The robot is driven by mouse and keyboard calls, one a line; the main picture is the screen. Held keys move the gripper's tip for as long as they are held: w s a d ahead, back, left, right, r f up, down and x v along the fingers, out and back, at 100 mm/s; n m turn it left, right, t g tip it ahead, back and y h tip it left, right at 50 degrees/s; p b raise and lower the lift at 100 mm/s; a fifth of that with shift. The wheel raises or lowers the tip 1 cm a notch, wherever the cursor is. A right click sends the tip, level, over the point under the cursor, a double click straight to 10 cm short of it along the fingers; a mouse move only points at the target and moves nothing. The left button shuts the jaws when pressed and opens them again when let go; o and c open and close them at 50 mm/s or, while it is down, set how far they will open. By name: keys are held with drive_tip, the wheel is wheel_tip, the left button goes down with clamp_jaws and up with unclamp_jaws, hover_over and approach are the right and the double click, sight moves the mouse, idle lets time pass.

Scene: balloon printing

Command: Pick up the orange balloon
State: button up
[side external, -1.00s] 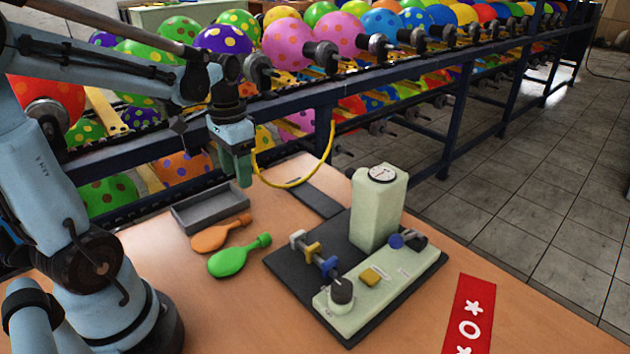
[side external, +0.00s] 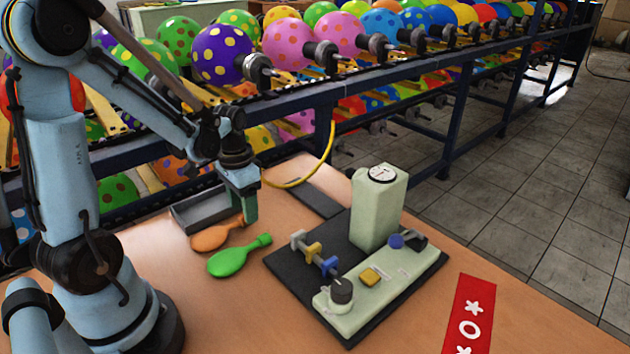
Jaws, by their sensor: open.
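The orange balloon (side external: 210,238) lies flat and uninflated on the wooden table, in front of a grey tray. Its neck points right, toward my gripper. My gripper (side external: 247,218) points down just above the table, close to the neck end of the orange balloon, and its fingers partly hide that end. The jaws are open, and I see nothing held in them. Whether a finger touches the balloon cannot be told from this view.
A green balloon (side external: 235,258) lies just in front of the orange one. The grey tray (side external: 182,222) stands behind. A pale green machine (side external: 378,215) on a black base is to the right, and a red printed strip (side external: 468,318) lies at front right.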

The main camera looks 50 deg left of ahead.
drive_tip(key=shift+f, duration=1.25)
drive_tip(key=shift+c, duration=0.4)
drive_tip(key=c, duration=0.8)
